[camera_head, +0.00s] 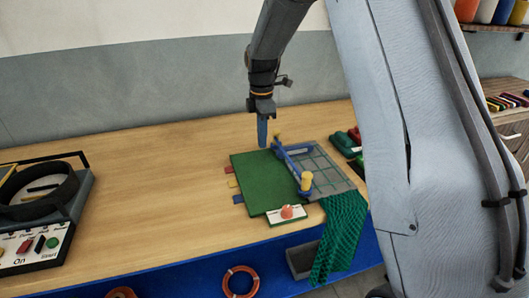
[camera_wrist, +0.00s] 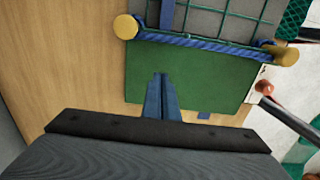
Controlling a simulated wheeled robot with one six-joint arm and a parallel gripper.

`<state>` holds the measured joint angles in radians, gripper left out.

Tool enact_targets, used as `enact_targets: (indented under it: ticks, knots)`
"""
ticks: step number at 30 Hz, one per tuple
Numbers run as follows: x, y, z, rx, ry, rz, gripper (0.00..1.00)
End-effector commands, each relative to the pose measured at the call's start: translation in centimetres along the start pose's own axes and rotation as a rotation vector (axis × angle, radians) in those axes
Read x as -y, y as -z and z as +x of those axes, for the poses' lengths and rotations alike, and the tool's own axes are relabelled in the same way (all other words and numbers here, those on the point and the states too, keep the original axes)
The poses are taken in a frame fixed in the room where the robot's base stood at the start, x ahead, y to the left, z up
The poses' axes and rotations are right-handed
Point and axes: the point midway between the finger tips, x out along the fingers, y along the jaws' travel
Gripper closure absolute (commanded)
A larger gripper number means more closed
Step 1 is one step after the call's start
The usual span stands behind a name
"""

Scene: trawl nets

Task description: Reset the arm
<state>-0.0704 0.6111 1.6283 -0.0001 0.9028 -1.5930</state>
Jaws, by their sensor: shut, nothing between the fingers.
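My gripper (camera_head: 262,144) hangs from my arm above the green board (camera_head: 252,186) on the wooden table, its blue fingers pointing down. The fingers are together with nothing between them. In the wrist view the gripper (camera_wrist: 160,78) shows over the green board (camera_wrist: 195,75), beside a blue bar with yellow knobs. My arm's large grey link covers the right part of the head view.
Green netting (camera_head: 341,232) hangs over the table's front edge. A machine with a black ring (camera_head: 37,195) stands at left. The table's left middle (camera_head: 150,150) is clear.

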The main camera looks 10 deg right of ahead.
Motion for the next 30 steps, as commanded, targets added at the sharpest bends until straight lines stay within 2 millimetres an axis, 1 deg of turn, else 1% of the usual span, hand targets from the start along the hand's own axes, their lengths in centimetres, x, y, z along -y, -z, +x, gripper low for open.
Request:
enact_targets:
  ticks: [1,3,6,11,14,17,20,21,23,24,26,27,29,30]
  knots:
    - [-0.1,0.0,-0.9,0.0,-0.004,0.0,1.0]
    - [-0.1,0.0,-2.0,0.0,-0.004,0.0,1.0]
    - [-0.1,0.0,-3.2,0.0,-0.003,0.0,1.0]
    - [0.0,0.0,-4.1,0.0,-0.001,0.0,1.0]
    - [1.3,-0.2,-4.1,0.0,-0.002,0.074,1.0]
    - [3.9,-0.6,-3.7,-0.001,-0.009,0.235,1.0]
    - [7.8,-1.0,-2.9,-0.003,-0.017,0.464,1.0]
    - [9.6,-1.1,-2.5,-0.005,-0.021,0.562,1.0]
    - [12.2,-1.3,-2.0,-0.009,-0.029,0.71,1.0]
    - [14.0,-1.4,-1.6,-0.012,-0.033,0.81,1.0]
    - [16.8,-1.6,-1.0,-0.017,-0.039,0.961,1.0]
    - [18.6,-1.6,-0.6,-0.021,-0.042,1.059,1.0]
    - [21.3,-1.7,0.0,-0.028,-0.048,1.196,1.0]
    - [22.9,-1.7,0.4,-0.032,-0.05,1.282,1.0]
